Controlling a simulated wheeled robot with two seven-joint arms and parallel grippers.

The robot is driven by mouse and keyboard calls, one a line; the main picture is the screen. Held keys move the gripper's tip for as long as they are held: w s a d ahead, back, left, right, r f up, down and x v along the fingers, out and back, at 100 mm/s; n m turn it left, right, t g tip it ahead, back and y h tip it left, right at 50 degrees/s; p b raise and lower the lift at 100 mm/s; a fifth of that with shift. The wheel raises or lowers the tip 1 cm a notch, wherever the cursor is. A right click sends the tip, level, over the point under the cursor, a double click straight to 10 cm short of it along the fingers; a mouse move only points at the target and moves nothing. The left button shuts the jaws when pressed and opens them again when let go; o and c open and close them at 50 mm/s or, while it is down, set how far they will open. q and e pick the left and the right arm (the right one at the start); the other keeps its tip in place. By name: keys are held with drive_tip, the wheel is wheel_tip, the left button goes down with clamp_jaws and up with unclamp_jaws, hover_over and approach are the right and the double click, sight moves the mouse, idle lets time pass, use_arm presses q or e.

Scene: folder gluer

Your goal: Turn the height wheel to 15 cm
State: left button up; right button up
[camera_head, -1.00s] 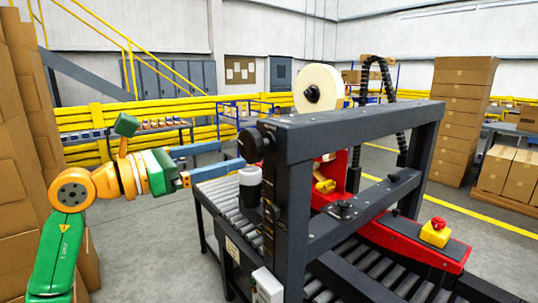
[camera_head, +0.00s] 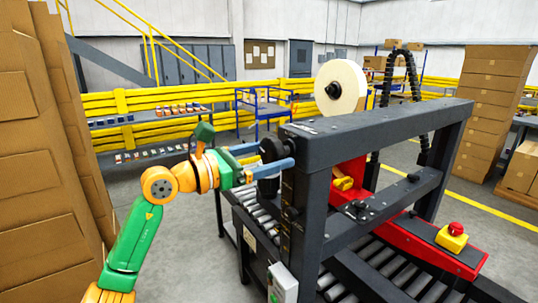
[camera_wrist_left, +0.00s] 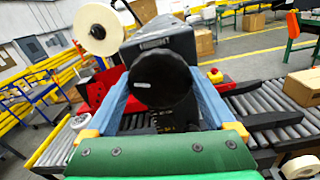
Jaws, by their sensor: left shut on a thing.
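The black round height wheel (camera_head: 271,146) sits on the near left post of the dark grey machine frame (camera_head: 375,125). My left gripper (camera_head: 278,154) has its two blue fingers on either side of the wheel and is shut on it. In the left wrist view the wheel (camera_wrist_left: 160,81) fills the middle between the fingers, with a short pale mark on its face. A strip on the post (camera_head: 287,215) below the wheel is too small to read. My right gripper is not in view.
A dark cylinder (camera_head: 268,187) hangs just below the wheel. The roller conveyor (camera_head: 262,208) and red unit (camera_head: 420,244) with a red-topped yellow button box (camera_head: 452,237) lie beneath the frame. Tall stacked cartons (camera_head: 45,180) stand at left. Open floor lies between them.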

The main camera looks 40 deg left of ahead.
use_arm(q)
drive_tip(key=shift+n, duration=0.4)
drive_tip(key=n, duration=0.3)
drive_tip(key=shift+n, duration=0.3)
drive_tip(key=n, duration=0.4)
drive_tip(key=shift+d+n, duration=0.1)
drive_tip(key=shift+n, duration=0.2)
drive_tip(key=n, duration=0.8)
drive_tip(key=shift+n+g, duration=0.3)
drive_tip(key=shift+n, duration=0.1)
drive_tip(key=n, duration=0.8)
drive_tip(key=shift+r+n+h+p, duration=0.1)
drive_tip(key=shift+n+h+p, duration=0.2)
drive_tip(key=shift+n+h, duration=0.1)
drive_tip(key=n, duration=0.5)
drive_tip(key=shift+r+n, duration=0.15)
drive_tip(key=shift+n, duration=1.55)
